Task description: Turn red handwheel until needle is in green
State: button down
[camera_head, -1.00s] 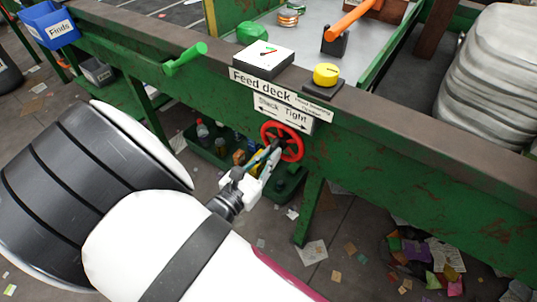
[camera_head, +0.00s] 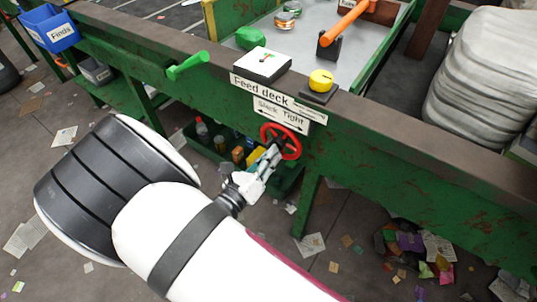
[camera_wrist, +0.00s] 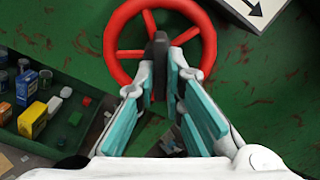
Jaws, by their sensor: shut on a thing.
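The red handwheel (camera_head: 293,141) is mounted on the green side of the feed deck, below the Slack/Tight sign (camera_head: 281,114). In the wrist view the handwheel (camera_wrist: 120,30) fills the top middle. My gripper (camera_head: 276,150) reaches it from the lower left. A white-faced gauge (camera_head: 263,62) sits on the deck edge above. Its face has small green and red marks; the needle's exact position is too small to tell.
A yellow knob (camera_head: 321,79) and a green lever (camera_head: 188,65) are on the deck edge. A green bin (camera_head: 208,147) of bottles and boxes stands below the wheel, left of a green leg (camera_head: 309,205). Paper scraps litter the floor.

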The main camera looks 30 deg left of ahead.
jog(key=shift+s+f, duration=0.1)
jog(key=shift+s, duration=0.05)
jog(key=c, duration=1.7)
grip_release()
notch_tip(320, 180, up, 10)
jog(key=shift+r, duration=0.1)
